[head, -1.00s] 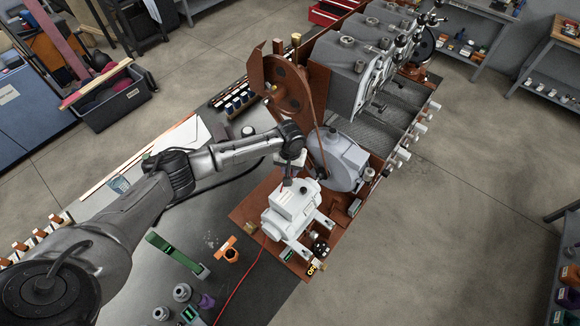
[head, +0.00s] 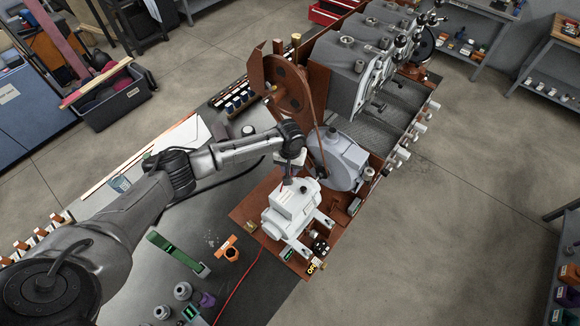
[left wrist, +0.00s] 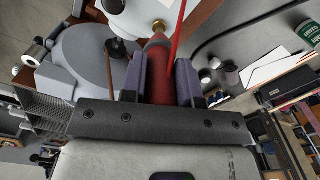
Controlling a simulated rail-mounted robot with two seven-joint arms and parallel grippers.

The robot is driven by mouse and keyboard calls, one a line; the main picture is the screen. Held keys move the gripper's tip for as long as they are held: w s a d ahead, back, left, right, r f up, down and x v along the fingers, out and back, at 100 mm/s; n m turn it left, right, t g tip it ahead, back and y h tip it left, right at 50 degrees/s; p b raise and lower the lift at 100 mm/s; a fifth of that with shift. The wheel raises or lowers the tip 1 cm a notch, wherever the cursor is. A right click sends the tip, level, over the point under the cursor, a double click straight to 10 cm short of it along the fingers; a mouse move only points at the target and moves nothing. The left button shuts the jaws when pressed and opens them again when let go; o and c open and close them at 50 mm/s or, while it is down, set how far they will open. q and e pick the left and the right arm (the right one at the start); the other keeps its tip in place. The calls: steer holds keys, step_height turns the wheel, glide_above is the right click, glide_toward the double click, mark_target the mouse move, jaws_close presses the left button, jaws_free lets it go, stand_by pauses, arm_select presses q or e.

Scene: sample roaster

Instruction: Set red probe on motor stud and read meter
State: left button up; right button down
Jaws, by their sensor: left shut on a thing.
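My left gripper (head: 287,178) is shut on the red probe (left wrist: 160,75), just above the white motor housing (head: 290,208). In the left wrist view, the gripper's two purple-grey fingers (left wrist: 160,84) close on either side of the probe. The probe's narrow end points at a brass stud (left wrist: 159,25) on the white motor surface (left wrist: 135,12). The end is very close to the stud; I cannot tell whether they touch. A red lead (left wrist: 176,40) rises beside the probe, and a red lead (head: 238,278) lies by the motor. I cannot identify the meter. My right gripper is not in view.
A grey round housing (head: 340,162) and a brown wheel (head: 288,85) stand close behind the motor. A green holder (head: 178,254) and an orange bracket (head: 229,250) lie on the dark bench at left. The floor (head: 450,240) at right is clear.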

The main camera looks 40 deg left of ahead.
arm_select(q)
step_height(320, 180, up, 2)
steer(key=shift+r+p, duration=0.2)
steer(key=shift+p, duration=0.8)
steer(key=shift+r, duration=2.1)
